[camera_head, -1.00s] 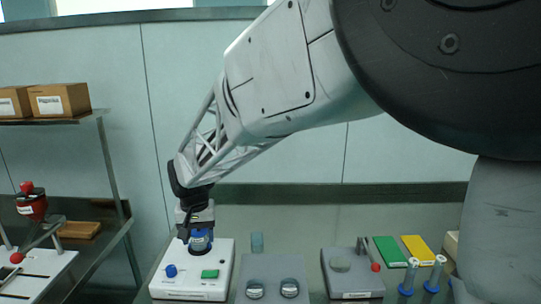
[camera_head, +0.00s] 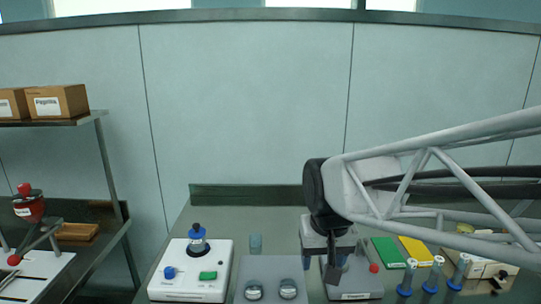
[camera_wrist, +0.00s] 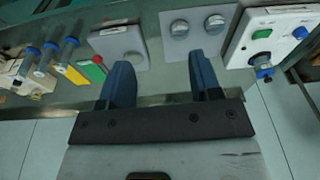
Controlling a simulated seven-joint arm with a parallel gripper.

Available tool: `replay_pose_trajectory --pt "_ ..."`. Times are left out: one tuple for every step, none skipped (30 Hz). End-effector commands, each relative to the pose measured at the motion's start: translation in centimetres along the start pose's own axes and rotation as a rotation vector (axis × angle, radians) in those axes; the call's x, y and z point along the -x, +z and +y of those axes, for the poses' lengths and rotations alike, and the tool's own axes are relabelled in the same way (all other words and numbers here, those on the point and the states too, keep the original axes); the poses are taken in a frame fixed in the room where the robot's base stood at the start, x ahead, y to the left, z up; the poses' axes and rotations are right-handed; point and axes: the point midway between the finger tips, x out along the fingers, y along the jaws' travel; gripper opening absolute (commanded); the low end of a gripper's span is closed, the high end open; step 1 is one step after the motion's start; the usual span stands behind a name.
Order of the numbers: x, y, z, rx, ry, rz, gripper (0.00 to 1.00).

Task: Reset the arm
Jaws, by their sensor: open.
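My gripper (camera_head: 333,270) hangs in the right half of the head view, in front of a grey device with a red knob (camera_head: 373,268). In the wrist view my gripper (camera_wrist: 160,80) shows two dark blue fingers spread apart with nothing between them. My arm reaches in from the right edge. The white sieve machine (camera_head: 190,287), with a blue knob, a green switch and a blue and black piece standing on top, is to the left of my gripper and apart from it.
A grey block with two round metal cups (camera_head: 271,268) lies between the white machine and my gripper. Green (camera_head: 387,252) and yellow (camera_head: 416,250) boxes and several blue-based tubes (camera_head: 408,277) stand at right. A metal shelf with cardboard boxes (camera_head: 60,101) stands at left.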

Motion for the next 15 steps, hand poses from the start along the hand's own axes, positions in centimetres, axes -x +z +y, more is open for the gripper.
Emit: replay_pose_trajectory --pt "0.3 1.4 1.1 -0.012 0.003 0.009 0.58" --pt "0.4 2.1 1.7 -0.016 0.005 0.014 0.58" --pt "0.4 3.1 2.4 -0.022 0.007 0.018 0.58" --pt "0.5 3.8 2.9 -0.026 0.009 0.023 0.58" --pt "0.6 4.6 3.4 -0.031 0.011 0.027 0.58" --pt "0.6 5.6 4.0 -0.036 0.013 0.032 0.58" --pt "0.6 6.4 4.5 -0.040 0.015 0.036 0.58" --pt "0.6 7.1 4.9 -0.045 0.018 0.039 0.58" --pt "0.6 8.1 5.4 -0.050 0.020 0.045 0.58" --pt "0.6 8.7 5.7 -0.053 0.022 0.048 0.58" --pt "0.5 9.3 6.0 -0.056 0.024 0.051 0.58" --pt "0.5 10.2 6.4 -0.060 0.027 0.055 0.58" --pt "0.4 10.7 6.6 -0.063 0.028 0.057 0.58" --pt "0.4 11.1 6.9 -0.066 0.030 0.059 0.58" --pt "0.3 11.7 7.1 -0.068 0.032 0.062 0.58"
